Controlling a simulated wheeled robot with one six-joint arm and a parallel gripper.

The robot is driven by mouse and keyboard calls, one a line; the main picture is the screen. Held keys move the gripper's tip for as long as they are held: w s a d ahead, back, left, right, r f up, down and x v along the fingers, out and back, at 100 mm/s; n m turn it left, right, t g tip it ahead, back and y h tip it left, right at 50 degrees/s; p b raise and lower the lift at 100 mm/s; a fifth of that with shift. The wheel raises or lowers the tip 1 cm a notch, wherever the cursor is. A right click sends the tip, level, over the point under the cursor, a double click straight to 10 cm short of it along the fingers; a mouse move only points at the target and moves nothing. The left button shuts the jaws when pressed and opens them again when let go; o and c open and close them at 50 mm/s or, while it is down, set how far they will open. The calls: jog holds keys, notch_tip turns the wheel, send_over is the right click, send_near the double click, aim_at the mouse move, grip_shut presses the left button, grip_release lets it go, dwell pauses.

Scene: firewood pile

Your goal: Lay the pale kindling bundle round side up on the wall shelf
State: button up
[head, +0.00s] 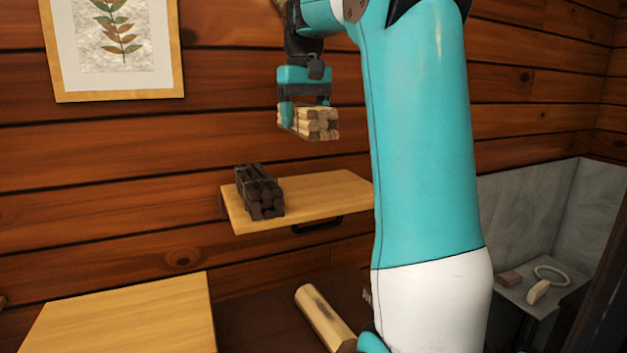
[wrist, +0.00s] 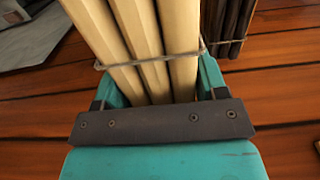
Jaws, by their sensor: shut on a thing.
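The pale kindling bundle (head: 316,123) is in my gripper (head: 304,110), held in the air above the wall shelf (head: 318,196). In the wrist view the bundle (wrist: 146,45) shows several pale sticks tied with a thin cord, between the teal fingers of my gripper (wrist: 160,90). My gripper is shut on it. A clear gap shows between the bundle and the shelf board. Which side of the bundle is round cannot be told from these views.
A dark bundle (head: 260,191) lies on the shelf's left part; it also shows in the wrist view (wrist: 230,22). The shelf's middle is bare. A wooden surface (head: 125,318) is at the lower left, a log (head: 322,315) beside it. A framed picture (head: 113,48) hangs at upper left.

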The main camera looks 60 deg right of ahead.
aim_at(306, 193)
notch_tip(306, 193, down, 13)
jog(key=shift+r+p, duration=0.1)
jog(key=shift+p, duration=0.9)
jog(key=o, duration=1.1)
notch_tip(306, 193, up, 12)
jog(key=shift+r+b, duration=0.1)
jog(key=shift+b, duration=0.85)
